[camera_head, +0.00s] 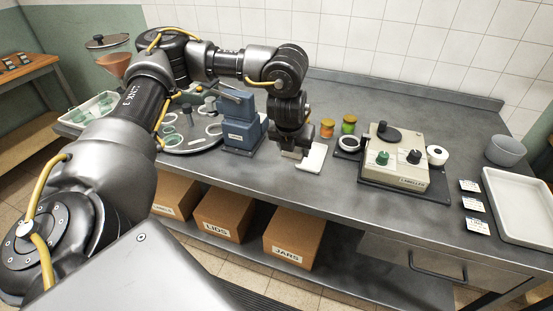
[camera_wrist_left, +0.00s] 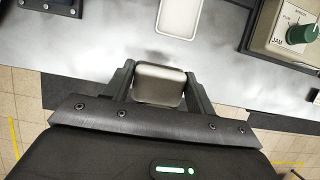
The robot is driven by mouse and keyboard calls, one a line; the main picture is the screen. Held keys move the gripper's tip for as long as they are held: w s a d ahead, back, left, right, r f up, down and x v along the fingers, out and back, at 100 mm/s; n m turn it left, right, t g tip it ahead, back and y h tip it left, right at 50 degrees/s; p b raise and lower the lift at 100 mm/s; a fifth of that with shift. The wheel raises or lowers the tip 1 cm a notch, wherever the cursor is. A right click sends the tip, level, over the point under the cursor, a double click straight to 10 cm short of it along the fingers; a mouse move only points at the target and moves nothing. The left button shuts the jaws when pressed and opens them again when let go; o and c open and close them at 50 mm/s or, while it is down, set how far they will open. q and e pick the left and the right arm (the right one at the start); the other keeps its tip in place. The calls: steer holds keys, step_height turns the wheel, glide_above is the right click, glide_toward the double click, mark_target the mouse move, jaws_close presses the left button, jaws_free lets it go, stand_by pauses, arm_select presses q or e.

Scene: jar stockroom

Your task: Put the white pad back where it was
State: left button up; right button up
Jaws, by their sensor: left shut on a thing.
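The white pad (camera_wrist_left: 160,84), a pale rounded block, is between the two fingers of my left gripper (camera_wrist_left: 160,90) in the left wrist view. The fingers are shut on its sides. In the head view my left gripper (camera_head: 291,153) points down over the front part of the grey bench, and only a little of the pale pad shows there. A white shallow rectangular dish (camera_head: 315,158) lies on the bench just right of the gripper. It also shows in the left wrist view (camera_wrist_left: 180,16), beyond the pad and apart from it, with nothing on it. My right gripper is out of view.
A blue device (camera_head: 240,135) stands left of the gripper. Two small jars (camera_head: 348,124), a dark ring-shaped item (camera_head: 348,144) and a beige labeller (camera_head: 398,160) stand to the right. A white tray (camera_head: 520,205) lies far right. Bare bench (camera_head: 340,190) lies in front.

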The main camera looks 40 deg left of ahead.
arm_select(q)
steer(key=w+a+f+b, duration=0.1)
steer(key=w+a+f, duration=0.25)
steer(key=a, duration=0.25)
steer(key=b, duration=0.3)
glide_above(277, 159)
steer(key=s+d, duration=0.1)
steer(key=s, duration=0.1)
steer(key=f, duration=0.5)
steer(key=shift+w+d, duration=0.15)
steer(key=shift+w, duration=0.1)
steer(key=shift+w+a+f, duration=0.1)
steer(key=shift+a+f, duration=0.1)
steer(key=shift+a, duration=0.1)
steer(key=f, duration=0.1)
steer(key=f+b, duration=0.1)
steer(key=f, duration=0.1)
steer(key=shift+w+a+f, duration=0.1)
steer(key=shift+a, duration=0.1)
steer(key=shift+w+f, duration=0.1)
steer(key=shift+f, duration=0.2)
steer(key=shift+r, duration=0.1)
